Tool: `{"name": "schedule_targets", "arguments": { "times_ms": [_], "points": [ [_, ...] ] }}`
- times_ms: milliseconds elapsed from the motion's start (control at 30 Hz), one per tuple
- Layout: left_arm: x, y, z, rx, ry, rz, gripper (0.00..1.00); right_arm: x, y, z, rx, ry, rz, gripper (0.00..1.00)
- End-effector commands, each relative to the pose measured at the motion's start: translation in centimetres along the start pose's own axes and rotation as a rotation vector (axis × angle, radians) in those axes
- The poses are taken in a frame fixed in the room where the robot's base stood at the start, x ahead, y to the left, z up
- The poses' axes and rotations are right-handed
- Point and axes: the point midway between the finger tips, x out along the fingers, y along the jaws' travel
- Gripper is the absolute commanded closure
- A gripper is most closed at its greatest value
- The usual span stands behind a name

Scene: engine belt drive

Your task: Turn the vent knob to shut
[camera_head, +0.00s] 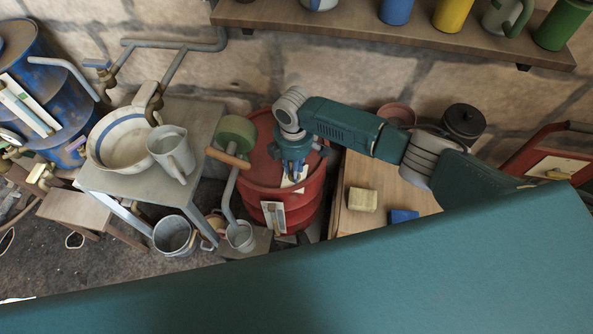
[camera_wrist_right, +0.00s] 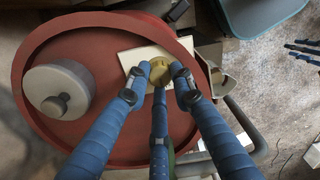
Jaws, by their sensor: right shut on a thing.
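The vent knob (camera_wrist_right: 161,70) is a small brass-coloured round knob on a cream plate (camera_wrist_right: 131,62) on top of the red drum (camera_wrist_right: 45,45). In the head view the drum (camera_head: 257,165) stands near the middle, and my right gripper (camera_head: 292,172) hides the knob there. In the right wrist view my right gripper (camera_wrist_right: 160,76) has its blue fingers closed around the knob, with fingertips at its sides. Some slim dark blue fingers at the right edge of the wrist view look like my left gripper (camera_wrist_right: 302,51); their state is unclear.
A grey round cap (camera_wrist_right: 60,88) sits on the drum top beside the plate. A green-wheeled pipe (camera_head: 236,133) with an orange-brown handle stands left of the drum. A wooden cabinet (camera_head: 362,227) stands on the right, and a metal table (camera_head: 130,183) with a bowl and jug on the left.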

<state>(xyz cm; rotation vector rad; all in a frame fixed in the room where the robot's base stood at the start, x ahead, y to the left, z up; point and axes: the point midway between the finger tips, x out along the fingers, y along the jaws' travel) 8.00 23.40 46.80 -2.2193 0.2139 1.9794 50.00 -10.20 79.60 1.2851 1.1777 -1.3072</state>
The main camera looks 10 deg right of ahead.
Motion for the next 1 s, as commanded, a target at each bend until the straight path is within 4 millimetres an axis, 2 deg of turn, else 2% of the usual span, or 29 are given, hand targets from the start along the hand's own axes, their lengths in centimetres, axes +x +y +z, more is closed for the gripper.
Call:
{"name": "schedule_targets", "arguments": {
  "times_ms": [33, 200, 233, 300, 333, 600, 667, 733, 867, 1000],
  "points": [
    [0.0, 0.0, 0.0, 0.0, 0.0, 0.0, 0.69, 0.1, -0.6, -0.4, -0.006, 0.004, -0.015, 1.0],
    [0.0, 0.0, 0.0, 0.0, 0.0, 0.0, 0.69, 0.1, -0.7, -0.4, -0.006, 0.004, -0.015, 1.0],
    [0.0, 0.0, 0.0, 0.0, 0.0, 0.0, 0.69, 0.1, -0.7, -0.4, -0.006, 0.004, -0.015, 0.75],
    [0.0, 0.0, -0.1, 0.0, 0.001, 0.0, 0.69, 0.1, -0.7, -0.4, -0.006, 0.004, -0.015, 0.61],
    [0.0, 0.0, -0.1, 0.0, 0.001, 0.0, 0.69, 0.1, -0.6, -0.4, -0.006, 0.004, -0.014, 0.58],
    [0.0, 0.0, 0.1, 0.001, -0.001, 0.0, 0.69, 0.0, -0.3, -0.3, -0.005, 0.006, -0.007, 0.58],
    [0.5, -0.3, -1.1, 0.001, -0.026, 0.004, 0.69, -0.2, -0.2, -0.3, -0.005, 0.007, -0.006, 0.58],
    [0.5, -0.3, -1.2, 0.001, -0.028, 0.004, 0.69, -0.8, -0.2, -0.2, -0.005, 0.007, -0.005, 0.58],
    [0.5, -0.3, -1.1, 0.001, -0.028, 0.005, 0.69, -2.8, -0.2, -0.2, -0.005, 0.006, -0.003, 0.58],
    [0.5, -0.3, -1.1, 0.001, -0.027, 0.005, 0.69, -5.8, -0.4, -0.1, -0.003, 0.004, -0.002, 0.58]
  ]
}}
